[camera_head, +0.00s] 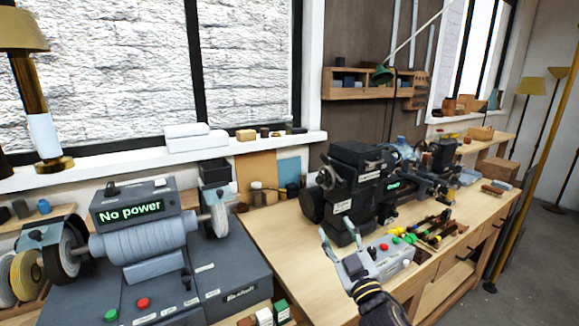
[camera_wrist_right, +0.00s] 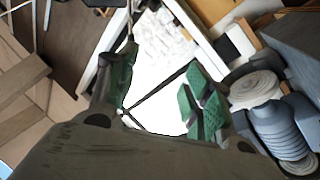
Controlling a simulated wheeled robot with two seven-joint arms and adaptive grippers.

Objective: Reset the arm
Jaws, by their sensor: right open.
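My right gripper (camera_head: 338,236) shows in the lower middle of the head view, raised over the workbench (camera_head: 275,240) near its front edge, fingers pointing up. Its fingers are apart and nothing is between them. In the right wrist view the gripper (camera_wrist_right: 160,95) also shows open, with green pads on both fingers and the bright window behind the gap. A grey control box (camera_head: 390,262) with red and green buttons appears right beside the gripper; I cannot tell whether they touch. My left gripper is not in view.
A grey machine (camera_head: 145,235) reading "No power" stands at left. A dark lathe (camera_head: 352,180) stands behind my right gripper. Several hand tools (camera_head: 432,228) lie right of it. A brass lamp (camera_head: 40,95) is at far left. Open floor (camera_head: 545,250) lies at right.

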